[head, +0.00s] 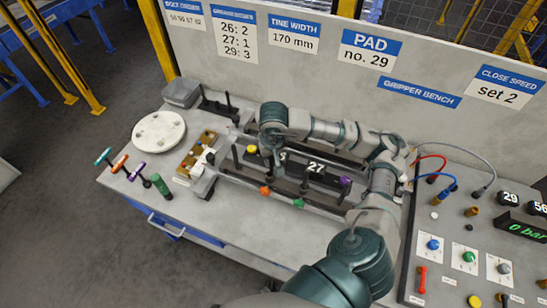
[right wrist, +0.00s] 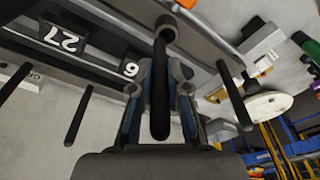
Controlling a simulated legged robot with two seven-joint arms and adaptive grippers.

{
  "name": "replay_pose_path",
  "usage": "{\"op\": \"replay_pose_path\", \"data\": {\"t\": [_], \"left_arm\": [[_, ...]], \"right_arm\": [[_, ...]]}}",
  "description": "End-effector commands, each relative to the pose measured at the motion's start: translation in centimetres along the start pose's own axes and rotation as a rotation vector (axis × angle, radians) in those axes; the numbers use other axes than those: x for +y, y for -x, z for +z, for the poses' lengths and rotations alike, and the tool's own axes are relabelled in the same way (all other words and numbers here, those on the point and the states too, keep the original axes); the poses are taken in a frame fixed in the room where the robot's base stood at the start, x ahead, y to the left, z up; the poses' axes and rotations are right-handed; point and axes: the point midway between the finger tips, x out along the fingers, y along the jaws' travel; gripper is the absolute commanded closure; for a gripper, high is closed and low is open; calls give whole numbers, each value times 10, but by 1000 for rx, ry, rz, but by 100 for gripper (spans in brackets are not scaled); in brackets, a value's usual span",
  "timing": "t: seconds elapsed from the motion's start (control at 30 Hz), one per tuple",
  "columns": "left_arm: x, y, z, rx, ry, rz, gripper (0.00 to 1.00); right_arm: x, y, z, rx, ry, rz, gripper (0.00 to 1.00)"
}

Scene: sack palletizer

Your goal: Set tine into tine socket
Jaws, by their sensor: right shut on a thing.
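My right gripper (head: 272,146) is over the dark gripper fixture on the bench. In the right wrist view its two fingers (right wrist: 159,100) are closed on a black rod-shaped tine (right wrist: 158,88). The tine's far end meets or overlaps a dark round part at the fixture bar; I cannot tell whether it is seated in a socket. Other dark tines (right wrist: 235,95) and (right wrist: 78,115) stand out from the fixture on both sides. A block marked 27 (head: 316,167) sits on the fixture. In the head view my arm hides the held tine. My left gripper is out of view.
Coloured knobs, orange (head: 265,190), green (head: 299,203) and purple (head: 345,181), line the fixture. A white disc (head: 159,132), a brass-coloured block (head: 199,152) and coloured-handle tools (head: 119,163) lie left. A control panel (head: 470,235) is right. The bench front is clear.

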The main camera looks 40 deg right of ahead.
Motion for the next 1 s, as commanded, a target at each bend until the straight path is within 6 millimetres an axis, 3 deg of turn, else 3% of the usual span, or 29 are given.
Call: {"op": "replay_pose_path", "data": {"t": [0.3,1.0], "left_arm": [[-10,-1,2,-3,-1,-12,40],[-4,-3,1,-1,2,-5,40]], "right_arm": [[4,-3,-2,-2,0,-3,100],[-8,-1,4,-1,0,-1,100]]}}
